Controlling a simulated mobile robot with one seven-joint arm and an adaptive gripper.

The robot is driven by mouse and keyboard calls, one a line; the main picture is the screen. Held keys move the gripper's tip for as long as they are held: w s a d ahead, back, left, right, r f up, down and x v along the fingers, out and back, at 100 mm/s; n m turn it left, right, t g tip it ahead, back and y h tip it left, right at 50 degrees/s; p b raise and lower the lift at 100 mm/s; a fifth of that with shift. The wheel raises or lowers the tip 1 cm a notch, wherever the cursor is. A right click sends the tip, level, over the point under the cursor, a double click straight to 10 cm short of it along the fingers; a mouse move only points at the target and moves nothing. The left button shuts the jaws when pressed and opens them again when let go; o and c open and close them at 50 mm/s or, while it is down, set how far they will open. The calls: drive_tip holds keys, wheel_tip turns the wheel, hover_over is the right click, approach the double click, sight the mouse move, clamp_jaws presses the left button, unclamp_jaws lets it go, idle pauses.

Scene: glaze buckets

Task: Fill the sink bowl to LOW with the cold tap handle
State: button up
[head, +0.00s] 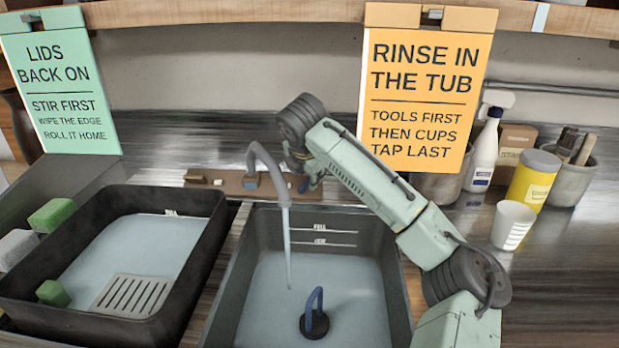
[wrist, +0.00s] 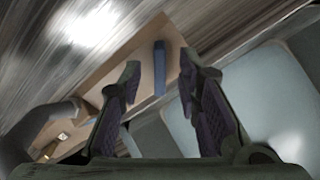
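The grey sink bowl (head: 238,290) holds pale water. The surface lies just below the lower of two wall marks, the LOW line (head: 322,245). A thin stream runs from the grey tap spout (head: 268,157) into the bowl. A black plug with a blue loop (head: 314,324) is in the bowl; I cannot tell whether it is seated. The blue cold tap handle (wrist: 160,68) stands on the brown tap board (wrist: 185,42), between the spread fingers of my gripper (wrist: 160,88) and beyond their tips. The gripper is open and empty. In the head view my arm partly hides it.
A black tub (head: 212,230) with water and a slotted grate (head: 133,295) is at the left, with green and grey sponges beside it. At the right are a spray bottle (head: 485,150), a yellow tub (head: 532,180), a white cup (head: 512,226) and a pot of brushes.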

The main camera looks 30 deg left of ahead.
drive_tip(key=v, duration=0.9)
drive_tip(key=shift+s+r, duration=0.15)
idle(7.0)
